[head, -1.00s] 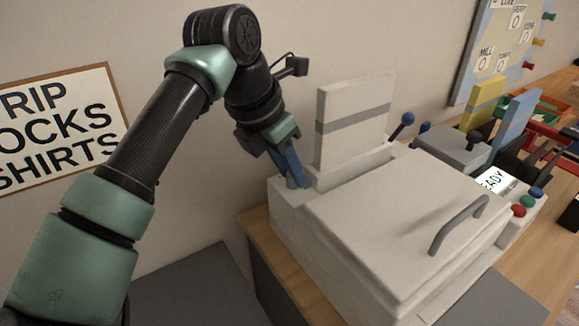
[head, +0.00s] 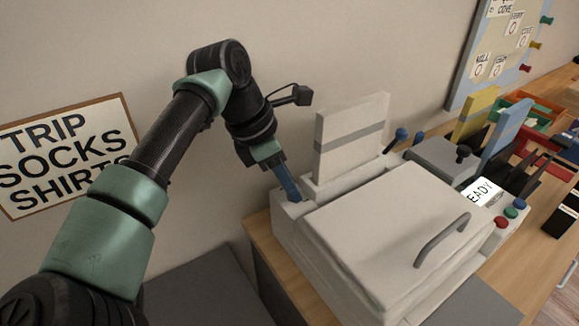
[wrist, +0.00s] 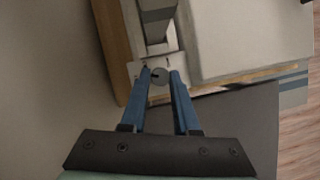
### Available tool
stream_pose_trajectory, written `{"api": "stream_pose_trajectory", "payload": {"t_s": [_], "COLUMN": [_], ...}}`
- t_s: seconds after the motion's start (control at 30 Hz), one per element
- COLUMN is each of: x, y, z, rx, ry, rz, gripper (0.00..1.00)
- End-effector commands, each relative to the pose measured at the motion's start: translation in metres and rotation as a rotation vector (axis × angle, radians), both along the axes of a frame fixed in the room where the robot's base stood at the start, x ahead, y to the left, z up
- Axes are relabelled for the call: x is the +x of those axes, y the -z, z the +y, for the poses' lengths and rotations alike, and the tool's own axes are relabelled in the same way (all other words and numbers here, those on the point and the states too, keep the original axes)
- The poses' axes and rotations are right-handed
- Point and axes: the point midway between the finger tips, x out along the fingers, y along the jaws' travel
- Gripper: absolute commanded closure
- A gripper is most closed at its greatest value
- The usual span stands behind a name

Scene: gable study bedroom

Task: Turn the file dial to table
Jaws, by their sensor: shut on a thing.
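My gripper (head: 295,196) points down at the back left corner of the white machine (head: 385,225). In the wrist view my gripper (wrist: 160,73) has its blue fingers on either side of a small round grey knob (wrist: 159,77), which I take as the file dial. The fingers are shut on it. The knob sits on a pale plate (wrist: 141,69) with a small dark mark near the left fingertip. No setting can be read on it. In the head view the fingers hide the knob.
An upright white panel with a grey stripe (head: 352,137) stands close right of my gripper. The machine's lid has a grey handle (head: 442,240). A lit display (head: 482,191) and coloured buttons are at its right. The wall is close behind.

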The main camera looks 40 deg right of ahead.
Motion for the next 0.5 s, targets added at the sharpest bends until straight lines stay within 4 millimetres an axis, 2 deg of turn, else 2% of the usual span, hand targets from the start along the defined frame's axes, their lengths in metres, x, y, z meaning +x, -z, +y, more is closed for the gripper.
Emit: {"api": "stream_pose_trajectory", "payload": {"t_s": [0.03,0.5], "x": [0.0005,0.0025], "y": [-0.0063,-0.0029], "z": [-0.0003,-0.0030], "rx": [0.002,-0.001], "ry": [0.041,0.431], "rz": [0.003,0.000], "gripper": [1.00,1.00]}}
